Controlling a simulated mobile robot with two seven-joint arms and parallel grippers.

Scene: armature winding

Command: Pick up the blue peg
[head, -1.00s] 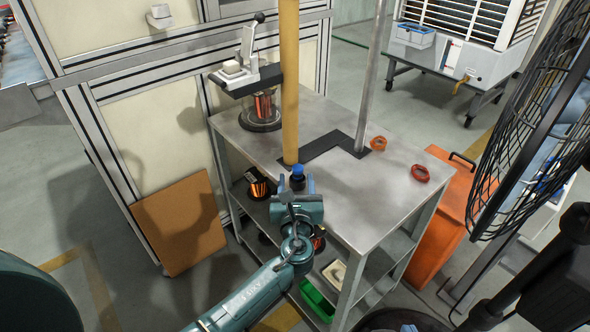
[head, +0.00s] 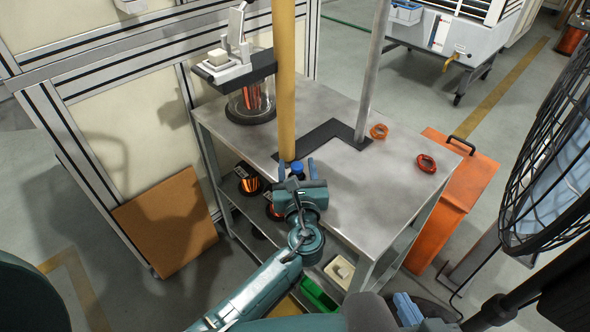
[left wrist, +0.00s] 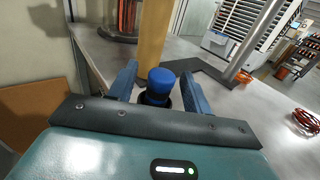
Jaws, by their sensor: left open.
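The blue peg (head: 297,167) stands on the table near its left edge, beside the yellow post. In the left wrist view, its rounded blue top (left wrist: 160,82) shows above a dark lower part, and its foot is hidden by the gripper body. My left gripper (head: 297,171) is open, with one blue finger on each side of the peg. In the left wrist view, gaps show between the peg and both fingers (left wrist: 161,88). My right gripper (head: 408,309) shows only partly at the bottom edge; its jaw opening cannot be made out.
The yellow post (head: 285,90) rises close behind the peg, and a grey pole (head: 372,70) stands further right. Two orange rings (head: 379,131) (head: 426,163) lie on the grey table (head: 375,195). A glass jar (head: 250,98) stands at the back left, and a caged fan (head: 560,150) at the right.

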